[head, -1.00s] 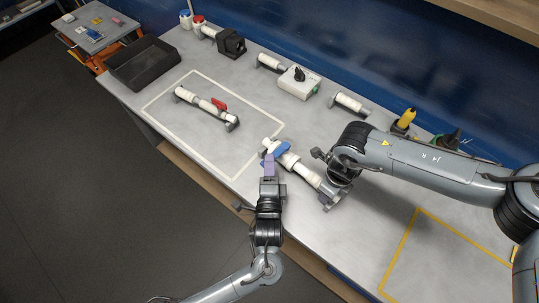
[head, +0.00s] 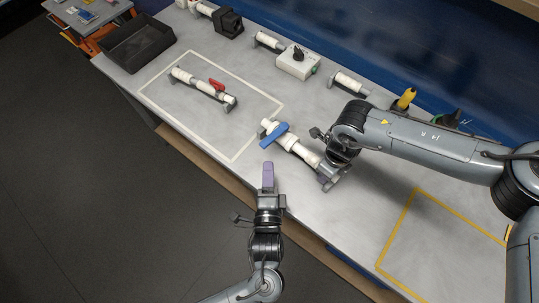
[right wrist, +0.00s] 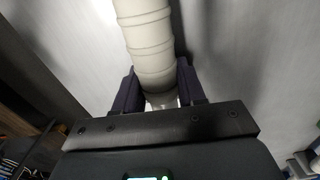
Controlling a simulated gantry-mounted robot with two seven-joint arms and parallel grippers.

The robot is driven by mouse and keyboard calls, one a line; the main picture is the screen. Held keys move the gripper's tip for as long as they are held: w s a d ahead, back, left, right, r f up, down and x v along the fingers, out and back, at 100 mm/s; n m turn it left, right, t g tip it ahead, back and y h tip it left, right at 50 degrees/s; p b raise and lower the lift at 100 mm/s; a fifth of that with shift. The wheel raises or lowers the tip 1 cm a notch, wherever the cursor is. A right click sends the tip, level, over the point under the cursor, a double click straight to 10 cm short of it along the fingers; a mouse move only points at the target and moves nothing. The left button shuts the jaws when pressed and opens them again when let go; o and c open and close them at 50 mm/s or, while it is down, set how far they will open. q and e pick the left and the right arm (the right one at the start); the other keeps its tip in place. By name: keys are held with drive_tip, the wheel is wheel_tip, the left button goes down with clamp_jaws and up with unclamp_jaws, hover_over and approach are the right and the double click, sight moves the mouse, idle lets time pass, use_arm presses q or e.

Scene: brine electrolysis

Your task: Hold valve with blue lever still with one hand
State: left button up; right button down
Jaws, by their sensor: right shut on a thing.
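The valve with the blue lever (head: 290,145) is a white pipe piece on the grey table, its blue lever (head: 272,136) at its left end and lying across it. My right gripper (right wrist: 157,92) is shut on its white pipe, with a dark finger on each side in the right wrist view. In the head view my right arm hides part of this grip. My left gripper (head: 267,176) points toward the lever from the table's front edge, apart from it. Its purple fingers overlap in this view, so its opening cannot be told.
A valve with a red lever (head: 216,86) lies inside the white-outlined area. A black tray (head: 137,45) stands at the far left. A white box with a black knob (head: 297,63) and pipe pieces line the back. The yellow-outlined area (head: 400,222) at right is clear.

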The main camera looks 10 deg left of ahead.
drive_tip(key=c, duration=0.6)
unclamp_jaws()
drive_tip(key=shift+o, duration=0.2)
wheel_tip(320, 180, up, 12)
